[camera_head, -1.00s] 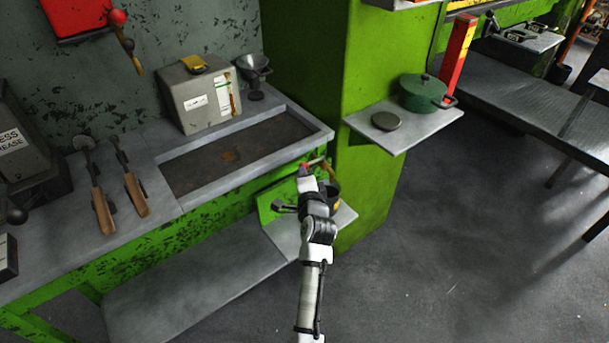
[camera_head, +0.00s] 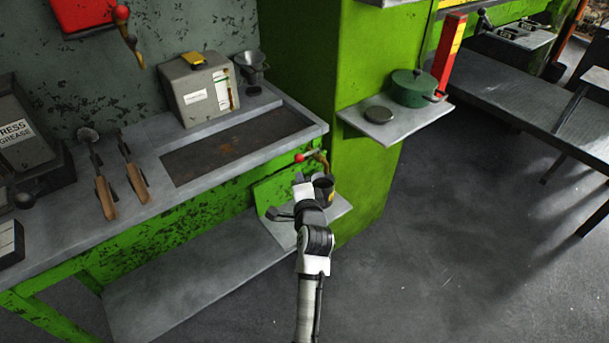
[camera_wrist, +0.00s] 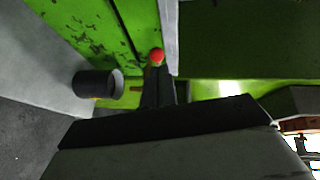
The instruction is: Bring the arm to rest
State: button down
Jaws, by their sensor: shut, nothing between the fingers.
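My arm reaches up from the bottom of the head view, with my gripper (camera_head: 304,184) in front of the green bench. The gripper is shut and empty. In the wrist view its dark fingers (camera_wrist: 158,88) are together. A red ball knob (camera_head: 299,158) on a short lever shows just beyond the gripper; it also shows past the fingertips in the wrist view (camera_wrist: 156,56). I cannot tell the exact gap between them. A dark cup (camera_head: 324,188) stands on a small low shelf right beside the gripper and shows at left in the wrist view (camera_wrist: 93,84).
The bench (camera_head: 165,228) holds a grey box (camera_head: 203,92), a funnel (camera_head: 252,66) and two wooden-handled tools (camera_head: 135,180). A side shelf (camera_head: 408,128) on the green column carries a green pot (camera_head: 413,88) and a round lid. Open floor (camera_head: 450,240) lies to the right.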

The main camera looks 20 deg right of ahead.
jog(key=s+a, duration=0.2)
jog(key=s, duration=0.1)
jog(key=s+a+b, duration=0.1)
jog(key=shift+s+a+r, duration=0.3)
